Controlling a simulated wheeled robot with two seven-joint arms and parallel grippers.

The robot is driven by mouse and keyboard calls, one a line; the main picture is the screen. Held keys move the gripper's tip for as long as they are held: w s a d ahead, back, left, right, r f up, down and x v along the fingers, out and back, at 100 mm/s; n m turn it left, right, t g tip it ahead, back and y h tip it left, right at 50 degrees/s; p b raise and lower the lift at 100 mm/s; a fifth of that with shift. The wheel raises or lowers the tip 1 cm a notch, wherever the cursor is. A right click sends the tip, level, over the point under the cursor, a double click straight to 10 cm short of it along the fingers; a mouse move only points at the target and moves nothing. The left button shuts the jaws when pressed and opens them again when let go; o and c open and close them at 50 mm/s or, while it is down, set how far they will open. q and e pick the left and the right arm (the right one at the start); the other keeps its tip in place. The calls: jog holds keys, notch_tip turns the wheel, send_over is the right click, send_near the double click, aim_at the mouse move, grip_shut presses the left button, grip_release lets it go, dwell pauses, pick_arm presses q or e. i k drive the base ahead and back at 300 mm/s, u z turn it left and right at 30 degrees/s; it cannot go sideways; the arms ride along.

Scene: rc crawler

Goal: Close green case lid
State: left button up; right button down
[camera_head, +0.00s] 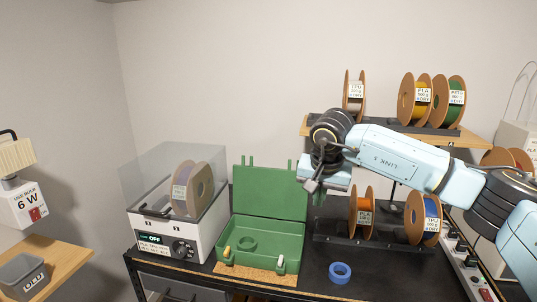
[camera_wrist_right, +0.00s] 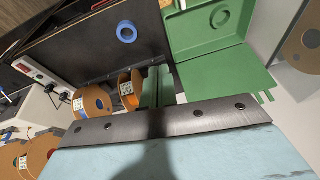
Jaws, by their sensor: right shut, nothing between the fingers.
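The green case stands open on the dark bench. Its base (camera_head: 260,256) has a ring-shaped recess inside and latches at the front. Its lid (camera_head: 270,190) stands upright at the back, with tabs along its top edge. In the right wrist view the lid (camera_wrist_right: 228,75) and base (camera_wrist_right: 205,28) show at the upper right. My right gripper (camera_head: 320,199) points down just right of the lid's upper right edge; its fingers also show in the right wrist view (camera_wrist_right: 157,80), shut and empty. I cannot tell whether it touches the lid. My left gripper is not in view.
A dryer box (camera_head: 178,235) with a clear cover stands close left of the case. A spool rack (camera_head: 375,245) with orange-rimmed spools stands to the right, under a shelf (camera_head: 310,126) with more spools. A blue ring (camera_head: 340,272) lies on the bench front.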

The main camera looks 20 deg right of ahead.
aim_at(261, 191)
jog(key=i, duration=1.2)
